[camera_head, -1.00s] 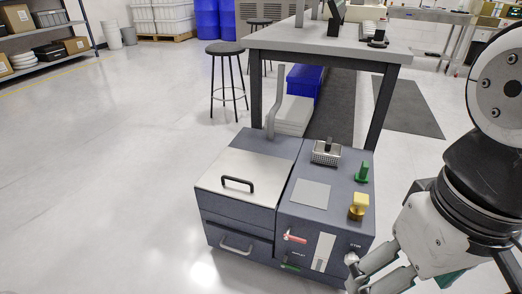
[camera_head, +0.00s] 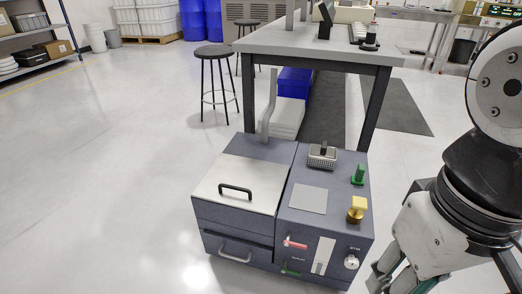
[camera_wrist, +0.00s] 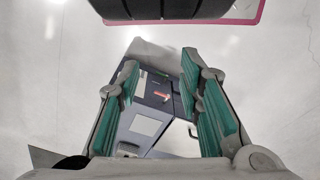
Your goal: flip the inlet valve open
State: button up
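The grey-blue machine (camera_head: 235,222) stands on the floor in the middle of the head view. On its front face is a small red lever (camera_head: 295,243), lying nearly level; it also shows in the wrist view (camera_wrist: 163,97). A green lever (camera_head: 290,270) sits below it, with a label between them too small to read surely. My gripper (camera_head: 383,283) is at the lower right of the head view, right of the machine and apart from it. In the wrist view my gripper (camera_wrist: 160,65) is open and empty, its teal-padded fingers wide apart with the machine beyond them.
A silver knob (camera_head: 351,262) labelled STIR sits right of a pale vertical strip (camera_head: 323,254). A workbench (camera_head: 320,48) is behind; floor at left is clear.

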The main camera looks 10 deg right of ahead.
aim_at(287, 243)
jog(key=j+z, duration=0.45)
jog(key=j, duration=0.45)
jog(key=k+j+z, duration=0.1)
jog(key=j+z, duration=0.3)
jog(key=j, duration=0.45)
